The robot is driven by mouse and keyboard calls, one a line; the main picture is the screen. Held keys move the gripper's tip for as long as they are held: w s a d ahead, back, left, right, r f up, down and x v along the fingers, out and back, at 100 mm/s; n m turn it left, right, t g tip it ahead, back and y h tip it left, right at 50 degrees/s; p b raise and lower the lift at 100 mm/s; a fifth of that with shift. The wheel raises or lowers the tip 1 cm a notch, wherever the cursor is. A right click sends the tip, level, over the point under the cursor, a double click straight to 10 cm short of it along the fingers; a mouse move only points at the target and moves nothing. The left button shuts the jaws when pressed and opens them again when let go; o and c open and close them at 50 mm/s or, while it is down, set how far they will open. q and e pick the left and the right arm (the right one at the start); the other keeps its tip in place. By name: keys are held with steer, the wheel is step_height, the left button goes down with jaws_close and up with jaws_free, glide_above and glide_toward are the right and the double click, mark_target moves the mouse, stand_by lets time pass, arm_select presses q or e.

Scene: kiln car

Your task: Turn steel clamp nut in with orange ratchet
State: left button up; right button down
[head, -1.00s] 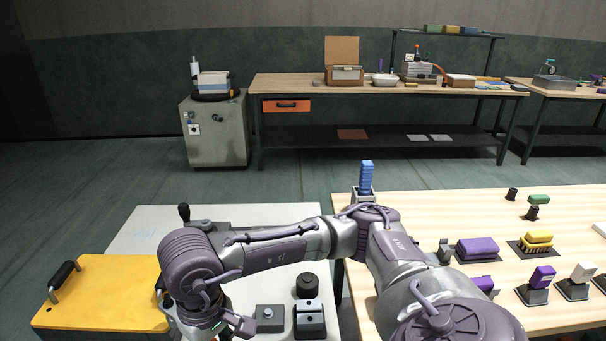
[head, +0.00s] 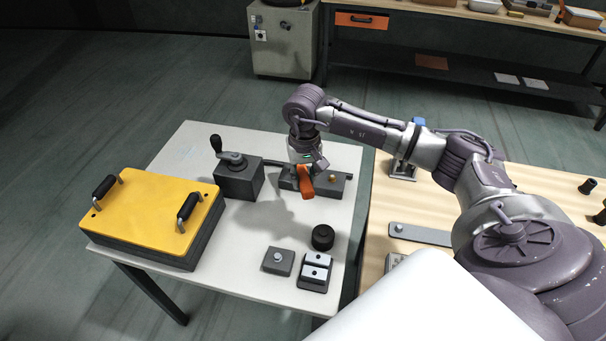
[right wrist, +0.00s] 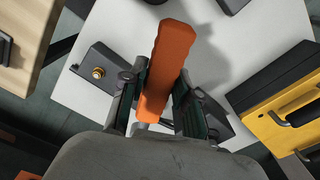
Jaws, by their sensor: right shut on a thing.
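My right gripper (head: 304,165) is shut on the orange ratchet (head: 306,187), above a low dark block (head: 341,188) at the far right of the white table. In the right wrist view the ratchet (right wrist: 168,65) lies between the two fingers of the gripper (right wrist: 152,95). A brass nut (head: 331,178) sits on the block's right part, beside the ratchet. A small steel-coloured part shows beneath the ratchet in the wrist view; whether the ratchet sits on it I cannot tell. Another steel hex head (head: 278,257) is on a small grey block nearer me. My left gripper is out of view.
A yellow-topped box (head: 150,215) with two black handles fills the table's left side. A dark crank block (head: 238,178) stands left of the ratchet. A black round knob (head: 323,237) and a two-part block (head: 315,271) stand nearer. A wooden table (head: 415,215) is at right.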

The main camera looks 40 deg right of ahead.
steer(key=shift+f+b, duration=0.3)
steer(key=shift+f, duration=0.7)
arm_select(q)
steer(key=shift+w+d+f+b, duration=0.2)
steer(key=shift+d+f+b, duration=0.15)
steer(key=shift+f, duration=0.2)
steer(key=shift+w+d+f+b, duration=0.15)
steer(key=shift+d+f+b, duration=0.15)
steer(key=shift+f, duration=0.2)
arm_select(e)
steer(key=shift+f, duration=0.9)
steer(key=shift+a, duration=0.1)
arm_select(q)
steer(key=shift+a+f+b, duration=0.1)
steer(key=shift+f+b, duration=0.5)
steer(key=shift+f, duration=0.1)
arm_select(e)
steer(key=shift+f, duration=0.6)
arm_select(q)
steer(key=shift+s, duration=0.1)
arm_select(e)
steer(key=shift+s, duration=0.1)
arm_select(q)
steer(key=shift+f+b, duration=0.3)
steer(key=shift+b, duration=0.05)
